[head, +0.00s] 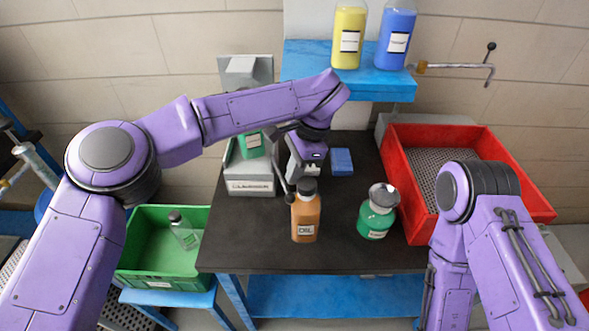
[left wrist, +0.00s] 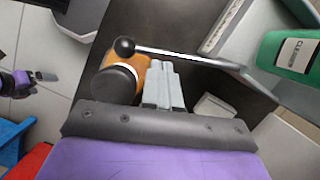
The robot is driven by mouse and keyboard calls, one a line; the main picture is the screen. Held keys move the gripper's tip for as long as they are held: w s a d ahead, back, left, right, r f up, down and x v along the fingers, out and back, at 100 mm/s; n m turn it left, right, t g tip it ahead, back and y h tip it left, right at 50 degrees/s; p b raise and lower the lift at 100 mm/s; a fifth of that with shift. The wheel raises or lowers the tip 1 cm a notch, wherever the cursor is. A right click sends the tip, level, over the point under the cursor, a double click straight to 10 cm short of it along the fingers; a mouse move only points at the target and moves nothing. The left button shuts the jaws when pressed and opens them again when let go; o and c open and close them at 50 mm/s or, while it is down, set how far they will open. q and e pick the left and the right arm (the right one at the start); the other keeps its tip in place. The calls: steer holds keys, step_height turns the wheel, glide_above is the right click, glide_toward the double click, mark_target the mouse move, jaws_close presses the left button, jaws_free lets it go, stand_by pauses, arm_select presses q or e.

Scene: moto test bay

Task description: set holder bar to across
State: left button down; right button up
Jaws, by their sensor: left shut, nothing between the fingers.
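The grey holder (head: 250,188) stands at the left of the dark table with a green bottle (head: 251,145) in it; the bottle also shows in the left wrist view (left wrist: 297,52). The holder bar (left wrist: 190,55) is a thin metal rod ending in a black ball knob (head: 290,197). The bar runs along the holder's right side, its knob out past the front corner, beside the orange bottle. My left gripper (head: 304,170) is shut and empty, pointing down right of the holder. Its fingertips (left wrist: 160,66) appear close to the bar; contact is unclear. My right gripper (left wrist: 46,76) shows small in the left wrist view.
An orange bottle (head: 306,215) stands just in front of my left gripper. A green flask (head: 378,212) stands to the right. A blue block (head: 342,161) lies behind. A red crate (head: 409,193) is at right, a green crate (head: 152,272) at left. A blue shelf (head: 380,88) overhangs the back.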

arm_select(q)
steer(key=shift+f, duration=0.1)
steer(key=shift+s+a+m+b, duration=0.15)
steer(key=shift+a+m+b, duration=0.2)
steer(key=shift+b, duration=0.2)
